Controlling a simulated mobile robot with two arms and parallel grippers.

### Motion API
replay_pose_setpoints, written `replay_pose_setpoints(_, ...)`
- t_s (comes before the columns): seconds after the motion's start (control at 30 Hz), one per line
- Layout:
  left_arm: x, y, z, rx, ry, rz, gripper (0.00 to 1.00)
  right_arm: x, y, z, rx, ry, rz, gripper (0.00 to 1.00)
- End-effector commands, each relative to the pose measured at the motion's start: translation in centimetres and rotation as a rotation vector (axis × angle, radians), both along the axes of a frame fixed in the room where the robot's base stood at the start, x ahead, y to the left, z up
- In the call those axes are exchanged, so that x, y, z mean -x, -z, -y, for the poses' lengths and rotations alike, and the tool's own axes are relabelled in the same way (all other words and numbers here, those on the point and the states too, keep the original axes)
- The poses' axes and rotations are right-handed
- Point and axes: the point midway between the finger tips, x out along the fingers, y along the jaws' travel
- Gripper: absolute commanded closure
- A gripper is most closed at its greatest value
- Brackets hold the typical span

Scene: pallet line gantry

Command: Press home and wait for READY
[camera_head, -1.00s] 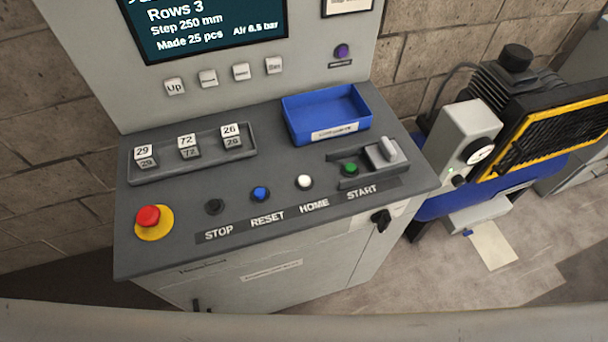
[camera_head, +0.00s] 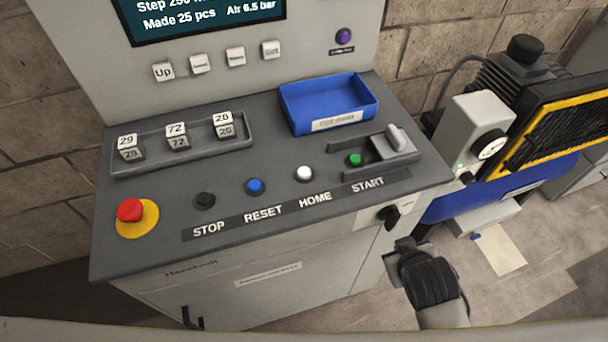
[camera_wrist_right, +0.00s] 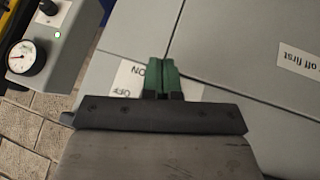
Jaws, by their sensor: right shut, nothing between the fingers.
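The white HOME button (camera_head: 304,173) sits on the sloping grey console (camera_head: 330,208), above its HOME label, between the blue RESET button (camera_head: 255,186) and the green START button (camera_head: 355,159). The screen (camera_head: 200,12) is cut off by the top edge; its visible lines read Step, Made 25 pcs and Air 6.5 bar, and no READY shows. My right gripper (camera_head: 405,245) is below the console's front right corner, apart from the buttons. In the right wrist view its green fingertips (camera_wrist_right: 161,75) are together and empty, facing the grey cabinet. My left gripper is not in view.
A red emergency stop (camera_head: 131,210) and black STOP button (camera_head: 205,200) lie left. A blue tray (camera_head: 325,100) and rack of numbered blocks (camera_head: 180,147) sit behind the buttons. A black rotary switch (camera_head: 390,215) juts from the cabinet front.

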Motion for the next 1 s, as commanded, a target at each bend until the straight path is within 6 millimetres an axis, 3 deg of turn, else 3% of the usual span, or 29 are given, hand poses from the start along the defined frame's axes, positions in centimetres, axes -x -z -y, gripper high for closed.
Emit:
replay_pose_setpoints(0.17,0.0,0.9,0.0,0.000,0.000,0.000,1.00,-1.7,-6.7,0.1,0.061,-0.024,0.194,1.00)
replay_pose_setpoints(0.37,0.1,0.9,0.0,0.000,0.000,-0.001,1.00,-6.3,-13.1,-0.8,0.212,-0.117,0.514,1.00)
replay_pose_setpoints(0.57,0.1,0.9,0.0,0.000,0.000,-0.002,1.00,-10.3,-22.3,-4.1,0.469,-0.284,0.961,1.00)
replay_pose_setpoints(0.67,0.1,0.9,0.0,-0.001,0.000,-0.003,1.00,-10.9,-28.3,-7.6,0.679,-0.420,1.264,1.00)
replay_pose_setpoints(0.7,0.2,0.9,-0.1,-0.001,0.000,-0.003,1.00,-10.7,-30.5,-9.4,0.776,-0.484,1.390,1.00)
replay_pose_setpoints(0.8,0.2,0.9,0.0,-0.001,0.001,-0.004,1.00,-8.9,-34.7,-14.5,1.062,-0.675,1.705,1.00)
replay_pose_setpoints(0.9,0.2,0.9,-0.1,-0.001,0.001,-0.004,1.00,-6.5,-36.1,-19.6,1.393,-0.902,1.977,1.00)
replay_pose_setpoints(1.0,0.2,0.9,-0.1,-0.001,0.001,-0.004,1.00,-4.8,-34.6,-23.6,1.760,-1.175,2.170,1.00)
